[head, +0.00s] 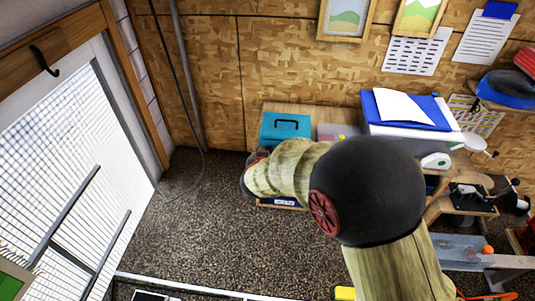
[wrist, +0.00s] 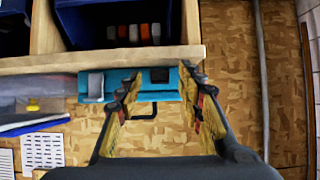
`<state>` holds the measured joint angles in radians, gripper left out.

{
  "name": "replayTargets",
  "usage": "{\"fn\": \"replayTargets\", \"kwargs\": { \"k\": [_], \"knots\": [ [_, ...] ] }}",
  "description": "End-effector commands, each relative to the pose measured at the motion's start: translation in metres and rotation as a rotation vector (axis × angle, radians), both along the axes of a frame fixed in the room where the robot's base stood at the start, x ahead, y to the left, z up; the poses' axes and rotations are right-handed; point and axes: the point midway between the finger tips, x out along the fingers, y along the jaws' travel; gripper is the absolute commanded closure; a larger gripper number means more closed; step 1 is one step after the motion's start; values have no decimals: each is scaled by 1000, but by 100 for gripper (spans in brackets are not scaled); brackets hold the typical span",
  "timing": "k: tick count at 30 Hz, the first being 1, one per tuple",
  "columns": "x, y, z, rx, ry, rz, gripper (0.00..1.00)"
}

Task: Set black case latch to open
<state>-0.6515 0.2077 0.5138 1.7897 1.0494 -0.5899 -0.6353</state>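The teal case (head: 286,128) with a dark handle on top stands on a wooden shelf by the wall. In the wrist view the case (wrist: 135,78) appears upside down, its front facing me. It carries a black latch (wrist: 160,75) and a light grey latch (wrist: 95,85) to its left. Whether the black latch is open or closed I cannot tell. My gripper (wrist: 160,78) is open, its two fingers apart on either side of the black latch, with nothing between them. In the head view my gripper (head: 254,168) is in front of the case, mostly hidden by my arm.
A dark blue bin (wrist: 118,22) with several small coloured items sits on the level below the case. A clear box (wrist: 45,92) is beside the case. The floor (head: 220,225) on the left is clear.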

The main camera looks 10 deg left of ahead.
Motion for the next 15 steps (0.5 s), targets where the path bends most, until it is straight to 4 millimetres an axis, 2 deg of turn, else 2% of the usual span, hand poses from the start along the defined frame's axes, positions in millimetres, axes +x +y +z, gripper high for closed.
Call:
{"fn": "replayTargets", "kwargs": {
  "k": [5,15],
  "knots": [
    [-15,0,10,0,-2,2,62],
    [-74,-3,44,2,-2,3,62]
  ]
}}
